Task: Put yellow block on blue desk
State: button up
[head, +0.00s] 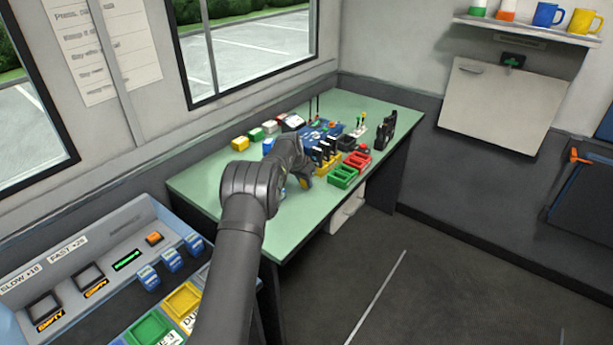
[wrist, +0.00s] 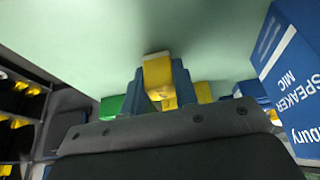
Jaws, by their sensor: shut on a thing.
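In the wrist view my gripper (wrist: 157,85) has blue fingers shut on a yellow block (wrist: 158,72), close to a pale green surface. In the head view my gripper end is mostly hidden behind my dark arm, over the green desk (head: 210,182), and I cannot tell its exact height. Another yellow block (head: 241,143) sits at the back left of that desk. The only blue desk-like thing is a pale blue-edged console (head: 172,214) at the lower left, with labels, small screens and coloured trays.
Green and red trays (head: 343,176) stand right of my gripper, with black radios and a blue unit behind. Green (head: 256,134) and white (head: 269,127) blocks line the back.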

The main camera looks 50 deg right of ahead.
jog(key=shift+f, duration=0.1)
jog(key=shift+f, duration=0.1)
jog(key=o, duration=1)
jog(key=shift+o, duration=0.4)
jog(key=v, duration=1.7)
jog(key=shift+s+a, duration=0.15)
jog(key=shift+a, duration=0.15)
